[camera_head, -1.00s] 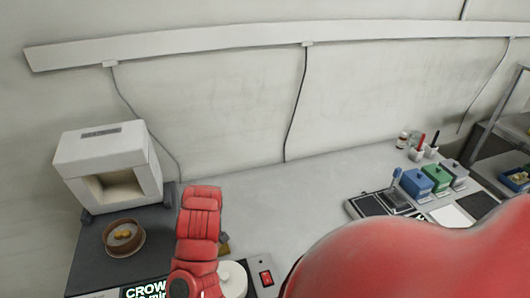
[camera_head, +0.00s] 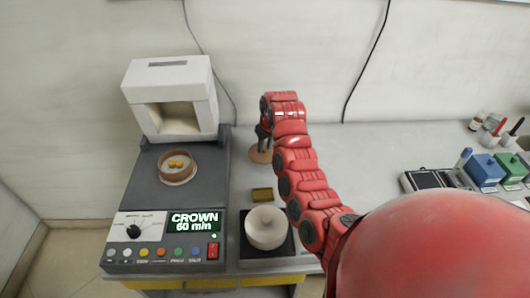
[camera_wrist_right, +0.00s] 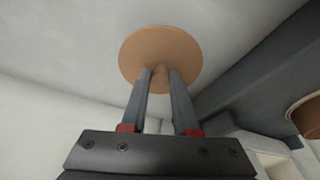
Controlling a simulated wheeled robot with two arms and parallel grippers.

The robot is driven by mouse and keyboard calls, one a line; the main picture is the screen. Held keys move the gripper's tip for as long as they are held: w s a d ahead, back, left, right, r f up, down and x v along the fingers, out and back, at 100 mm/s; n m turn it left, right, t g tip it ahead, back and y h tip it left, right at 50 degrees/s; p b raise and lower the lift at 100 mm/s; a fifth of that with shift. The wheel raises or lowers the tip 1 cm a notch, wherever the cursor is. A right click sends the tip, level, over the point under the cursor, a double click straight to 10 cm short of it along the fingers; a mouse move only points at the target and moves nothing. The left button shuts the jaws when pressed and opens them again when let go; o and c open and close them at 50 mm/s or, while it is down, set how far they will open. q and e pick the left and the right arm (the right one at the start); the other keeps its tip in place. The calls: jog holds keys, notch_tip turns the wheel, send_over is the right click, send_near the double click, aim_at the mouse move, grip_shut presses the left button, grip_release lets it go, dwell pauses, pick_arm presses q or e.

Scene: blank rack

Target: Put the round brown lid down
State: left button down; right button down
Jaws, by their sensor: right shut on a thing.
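The round brown lid (camera_head: 257,155) is at the right of the grey machine, over the pale counter near the back wall. My right gripper (camera_head: 263,141) is shut on its small knob, with the fingers pointing down at it. In the right wrist view the lid (camera_wrist_right: 160,45) shows as a full flat disc beyond the two fingertips (camera_wrist_right: 160,74). I cannot tell whether the lid touches the counter or hangs just above it. My left gripper is not in view.
The grey machine (camera_head: 148,192) holds a brown bowl (camera_head: 163,175) with yellow pieces and a white hollow block (camera_head: 143,109). A white round pot (camera_head: 266,228) and a small yellowish block (camera_head: 262,195) are in front of the lid.

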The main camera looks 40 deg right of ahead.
aim_at(266, 149)
jog(key=shift+f+p, duration=0.75)
jog(key=shift+f, duration=0.95)
jog(key=shift+w+d+f, duration=0.1)
jog(key=shift+f, duration=0.15)
jog(key=c, duration=0.7)
grip_release()
